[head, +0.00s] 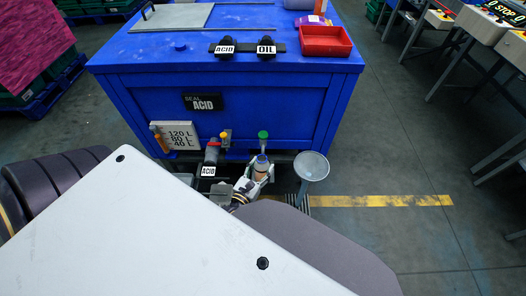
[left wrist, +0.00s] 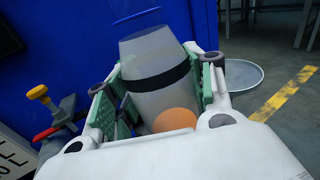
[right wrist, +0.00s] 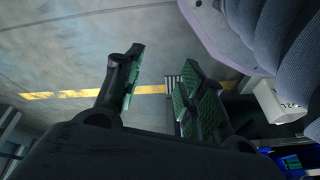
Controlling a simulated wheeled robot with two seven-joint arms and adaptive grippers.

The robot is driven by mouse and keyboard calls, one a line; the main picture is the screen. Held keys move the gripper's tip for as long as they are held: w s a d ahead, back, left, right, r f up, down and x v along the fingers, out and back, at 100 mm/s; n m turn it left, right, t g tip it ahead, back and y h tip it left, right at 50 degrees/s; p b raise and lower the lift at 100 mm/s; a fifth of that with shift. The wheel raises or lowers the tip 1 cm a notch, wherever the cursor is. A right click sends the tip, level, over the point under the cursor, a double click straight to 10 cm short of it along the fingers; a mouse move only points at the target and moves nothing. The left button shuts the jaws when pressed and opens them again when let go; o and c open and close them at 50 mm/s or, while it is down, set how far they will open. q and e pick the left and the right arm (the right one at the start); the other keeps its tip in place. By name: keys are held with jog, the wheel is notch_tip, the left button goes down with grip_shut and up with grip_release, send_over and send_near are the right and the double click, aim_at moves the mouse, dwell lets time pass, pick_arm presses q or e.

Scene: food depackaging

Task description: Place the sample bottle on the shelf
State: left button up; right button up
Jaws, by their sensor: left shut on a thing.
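The sample bottle (left wrist: 155,75) is a translucent container with a black band and orange at its lower end. My left gripper (left wrist: 160,85) is shut around its sides with green pads. In the head view the bottle (head: 262,166) is in my left gripper (head: 258,176), low at the front of the blue machine, just below a green-topped tap (head: 263,135). Whether it touches the tap I cannot tell. My right gripper (right wrist: 162,85) is open and empty in the right wrist view, out of the head view. I cannot make out which surface is the shelf.
The blue machine (head: 260,112) stands ahead, with a red tray (head: 325,41) and ACID and OIL holders (head: 245,48) on top. A red-handled valve (head: 212,146) is left.

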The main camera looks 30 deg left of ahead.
pick_arm(q)
jog(key=s+a+f+b, duration=0.2)
jog(key=s+f+b, duration=0.1)
jog(key=f+b, duration=0.4)
jog(key=s+a+f+b, duration=0.3)
jog(key=f+b, duration=0.5)
jog(key=f, duration=0.5)
jog(key=shift+a, duration=0.3)
pick_arm(e)
jog(key=w+a+r+t+y, duration=0.1)
jog(key=w+a+r, duration=0.3)
jog(key=r, duration=0.4)
jog(key=shift+w+r+t+y, duration=0.25)
jog(key=shift+w+t+y, duration=0.05)
pick_arm(q)
jog(key=shift+f, duration=0.1)
jog(key=w+b, duration=0.1)
jog(key=w, duration=0.3)
jog(key=w+b, duration=0.1)
jog(key=w, duration=0.3)
jog(key=w+a+b, duration=0.1)
jog(key=w, duration=0.4)
jog(key=shift+b, duration=0.3)
jog(key=shift+w+a, duration=0.1)
jog(key=shift+w, duration=0.5)
pick_arm(e)
notch_tip(320, 180, down, 6)
jog(key=a+t, duration=0.1)
jog(key=shift+w+y, duration=0.15)
jog(key=shift+y, duration=0.25)
